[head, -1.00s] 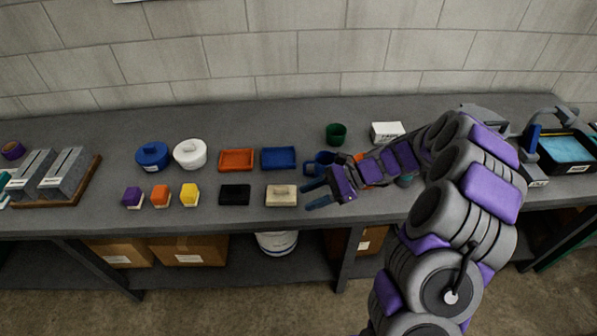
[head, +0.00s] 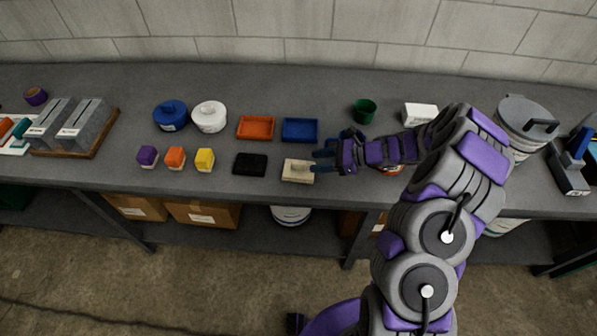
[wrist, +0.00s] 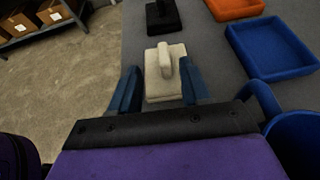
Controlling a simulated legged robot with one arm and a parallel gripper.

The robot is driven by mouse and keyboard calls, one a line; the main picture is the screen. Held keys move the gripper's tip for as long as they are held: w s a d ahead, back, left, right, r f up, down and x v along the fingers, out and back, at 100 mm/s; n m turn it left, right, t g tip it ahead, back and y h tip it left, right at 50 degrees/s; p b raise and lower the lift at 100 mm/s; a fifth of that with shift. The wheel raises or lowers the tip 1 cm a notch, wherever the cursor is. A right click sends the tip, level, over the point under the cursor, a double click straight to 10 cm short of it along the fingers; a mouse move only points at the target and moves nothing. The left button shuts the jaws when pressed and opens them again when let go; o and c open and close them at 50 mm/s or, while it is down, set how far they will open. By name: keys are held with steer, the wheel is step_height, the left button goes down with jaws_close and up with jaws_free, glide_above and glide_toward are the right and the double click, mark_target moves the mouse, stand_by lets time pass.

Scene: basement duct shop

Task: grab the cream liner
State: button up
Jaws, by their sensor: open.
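The cream liner (head: 298,171) is a flat cream block with a raised handle, lying near the front edge of the bench. In the wrist view the cream liner (wrist: 165,77) lies ahead between my two blue fingers, its handle upright. My gripper (head: 322,161) is open and reaches in from the right, with its fingertips at the liner's right side. In the wrist view my gripper (wrist: 158,92) has one finger on each side of the liner's near part. I cannot tell whether a finger touches it.
A black block (head: 250,164) lies left of the liner. A blue tray (head: 300,130) and an orange tray (head: 256,127) sit behind. A blue mug (wrist: 290,135) is close to my gripper's right in the wrist view. A green cup (head: 364,111) stands farther back.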

mark_target(305, 163)
steer(key=shift+x, duration=1.15)
steer(key=x, duration=0.1)
steer(key=b+x, duration=0.1)
steer(key=x, duration=0.2)
steer(key=shift+w+d+f+b, duration=0.2)
steer(key=shift+w+f+b, duration=0.05)
steer(key=shift+b, duration=0.15)
steer(key=shift+w+a+f, duration=0.1)
steer(key=shift+a+f, duration=0.05)
steer(key=shift+a, duration=0.5)
steer(key=shift+d, duration=0.1)
jaws_close()
